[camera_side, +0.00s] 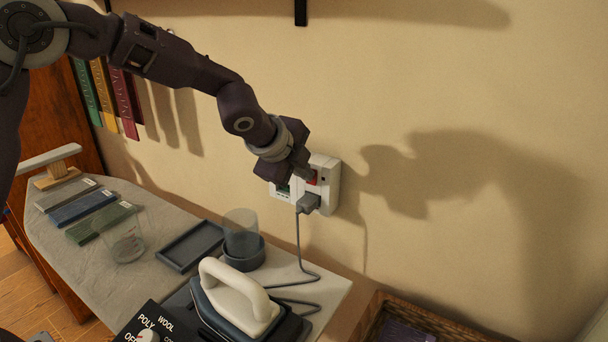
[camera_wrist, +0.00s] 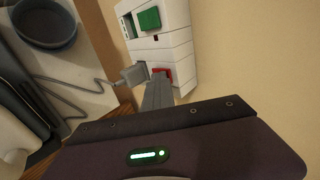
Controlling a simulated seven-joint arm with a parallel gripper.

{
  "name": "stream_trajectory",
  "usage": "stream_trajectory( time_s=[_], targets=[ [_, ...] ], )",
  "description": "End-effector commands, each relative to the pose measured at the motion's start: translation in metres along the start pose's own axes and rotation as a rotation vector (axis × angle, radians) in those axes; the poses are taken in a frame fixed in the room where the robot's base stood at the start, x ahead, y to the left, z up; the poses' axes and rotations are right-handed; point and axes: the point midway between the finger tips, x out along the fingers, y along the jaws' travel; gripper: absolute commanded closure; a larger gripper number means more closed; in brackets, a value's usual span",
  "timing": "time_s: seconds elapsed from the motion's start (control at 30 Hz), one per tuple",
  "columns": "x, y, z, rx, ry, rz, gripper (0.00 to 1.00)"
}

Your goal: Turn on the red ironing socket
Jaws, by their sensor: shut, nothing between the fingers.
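The white wall socket (camera_side: 329,184) is on the wall at the back edge of the ironing surface. Its red switch (camera_side: 312,178) also shows in the wrist view (camera_wrist: 161,71), partly hidden by my fingertips. A green switch (camera_wrist: 149,19) sits on the neighbouring unit. My gripper (camera_side: 304,172) is shut and empty, and its fingertips are at the red switch, seemingly touching it. Whether the switch is pressed in cannot be told. A grey plug (camera_side: 308,203) is in the socket right beside the red switch, with its cord running down.
A white-handled iron (camera_side: 237,297) stands at the front of the ironing surface (camera_side: 185,222). A clear cup (camera_side: 241,230), a dark tray (camera_side: 190,246) and a glass (camera_side: 124,243) stand behind it. A wicker basket (camera_side: 432,322) is at lower right. The wall right of the socket is clear.

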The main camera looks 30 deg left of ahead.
Motion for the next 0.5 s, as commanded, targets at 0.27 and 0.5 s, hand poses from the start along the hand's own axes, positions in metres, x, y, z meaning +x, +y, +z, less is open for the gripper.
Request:
stream_trajectory(
  time_s=[0.27,0.5],
  targets=[
    [-0.015,0.011,-0.001,0.002,0.001,-0.002,1.0],
    [-0.069,0.024,0.001,-0.003,0.0,-0.005,1.0]
  ],
)
